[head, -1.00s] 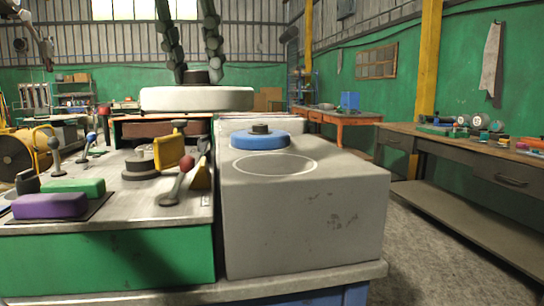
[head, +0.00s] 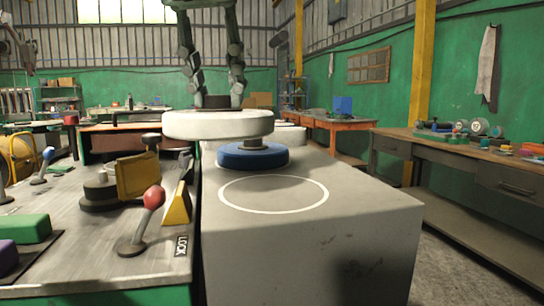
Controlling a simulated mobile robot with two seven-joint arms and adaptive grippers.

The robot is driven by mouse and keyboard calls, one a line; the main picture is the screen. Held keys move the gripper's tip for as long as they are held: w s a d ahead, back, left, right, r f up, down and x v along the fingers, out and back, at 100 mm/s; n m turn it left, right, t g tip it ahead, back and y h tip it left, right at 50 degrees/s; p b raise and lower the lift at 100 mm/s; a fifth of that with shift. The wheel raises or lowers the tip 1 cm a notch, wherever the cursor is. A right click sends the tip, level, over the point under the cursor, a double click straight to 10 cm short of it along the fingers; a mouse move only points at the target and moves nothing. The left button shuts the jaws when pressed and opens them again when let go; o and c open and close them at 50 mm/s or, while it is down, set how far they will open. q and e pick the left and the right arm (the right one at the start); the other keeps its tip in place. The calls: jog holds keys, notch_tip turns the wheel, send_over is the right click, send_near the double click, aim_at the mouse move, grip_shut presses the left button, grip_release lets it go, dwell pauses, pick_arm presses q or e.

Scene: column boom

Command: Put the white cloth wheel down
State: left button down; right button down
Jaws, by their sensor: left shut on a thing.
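The white cloth wheel (head: 190,126) is a thick pale disc with a dark hub (head: 218,102), held level in the air. My left gripper (head: 217,97) comes down from above with its two dark fingers shut on that hub. A blue wheel (head: 253,158) lies on top of the grey block (head: 310,255); the white wheel covers part of it in the picture. A white ring mark (head: 273,209) is drawn on the block's top, in front of the blue wheel, and its inside is bare. My right gripper is not in view.
Left of the block is a metal panel (head: 75,240) with a red-knobbed lever (head: 153,198), a yellow wedge (head: 178,205), a yellow block on a round base (head: 137,176) and a green block (head: 25,228). A workbench (head: 400,143) with small items stands right.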

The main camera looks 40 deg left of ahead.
aim_at(272, 134)
pick_arm(q)
jog(key=w+d+f, duration=0.4)
jog(key=d, duration=0.1)
jog(key=shift+w+d+f, duration=0.2)
jog(key=shift+w+d, duration=0.1)
jog(key=shift+w, duration=0.05)
jog(key=shift+f, duration=2.05)
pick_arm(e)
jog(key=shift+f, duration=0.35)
pick_arm(q)
jog(key=c, duration=1.1)
grip_release()
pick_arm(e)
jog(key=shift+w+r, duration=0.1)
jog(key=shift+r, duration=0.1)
pick_arm(q)
jog(key=v, duration=1.2)
jog(key=shift+p, duration=0.45)
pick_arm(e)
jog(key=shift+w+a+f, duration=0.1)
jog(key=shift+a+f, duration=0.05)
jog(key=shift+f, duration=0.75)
